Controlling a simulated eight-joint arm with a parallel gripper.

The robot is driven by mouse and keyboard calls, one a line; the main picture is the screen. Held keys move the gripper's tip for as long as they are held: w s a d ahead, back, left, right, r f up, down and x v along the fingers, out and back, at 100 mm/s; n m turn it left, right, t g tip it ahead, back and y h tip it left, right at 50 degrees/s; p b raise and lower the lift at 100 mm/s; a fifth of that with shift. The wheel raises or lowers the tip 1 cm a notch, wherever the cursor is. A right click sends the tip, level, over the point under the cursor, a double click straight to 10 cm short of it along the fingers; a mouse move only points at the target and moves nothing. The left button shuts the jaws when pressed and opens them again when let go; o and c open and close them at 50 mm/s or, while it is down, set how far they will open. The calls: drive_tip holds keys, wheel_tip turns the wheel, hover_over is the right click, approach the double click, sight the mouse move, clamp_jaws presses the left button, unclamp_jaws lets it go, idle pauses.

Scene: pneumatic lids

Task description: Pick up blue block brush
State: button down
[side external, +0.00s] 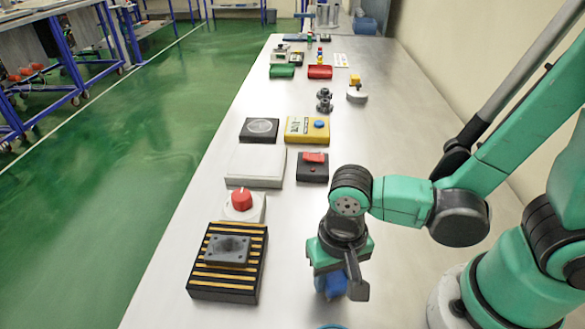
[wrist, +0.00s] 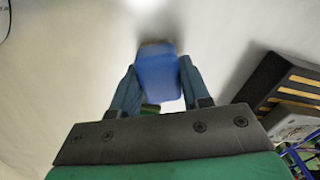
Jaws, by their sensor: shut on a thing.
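The blue block brush (side external: 329,285) is under my gripper (side external: 338,282) at the front of the metal table, in the side view. In the wrist view, the brush (wrist: 158,72) shows as a blue block between the two fingers of my gripper (wrist: 158,82). The fingers are shut on its sides. Something green shows below it there, partly hidden. The fingers hide part of the brush in the side view. I cannot tell whether the brush touches the table.
A black pad with yellow stripes (side external: 222,288) bearing a grey plate (side external: 227,250) lies to the left. Behind it stand a red knob (side external: 242,199), a white box (side external: 256,168) and a red switch (side external: 313,158). A blue rim (side external: 333,326) shows at the bottom edge.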

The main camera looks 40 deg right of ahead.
sight(334, 274)
wheel_tip(334, 274, up, 20)
idle(0.7)
drive_tip(key=shift+f, duration=0.1)
